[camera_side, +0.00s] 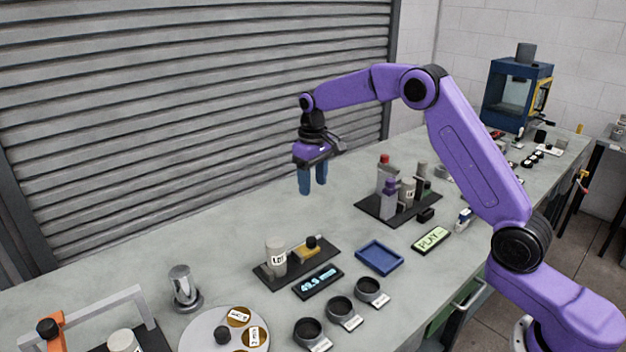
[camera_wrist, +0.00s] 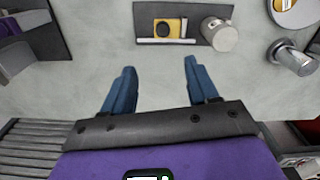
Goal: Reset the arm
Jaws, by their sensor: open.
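My gripper (camera_side: 313,180) has two blue fingers and hangs pointing down above the bench, near the shutter wall. In the wrist view my gripper (camera_wrist: 160,82) shows its fingers spread apart, with only bare grey bench between them. It is open and holds nothing. My purple arm reaches in from the right, with its elbow raised.
The grey bench (camera_side: 215,245) is clear below my gripper. A dark tray (camera_side: 262,275) with a white cylinder stands in front, beside a blue tray (camera_side: 380,257). A black mat (camera_side: 370,207) with several bottles lies to the right. Three dark cups (camera_side: 340,307) stand at the front.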

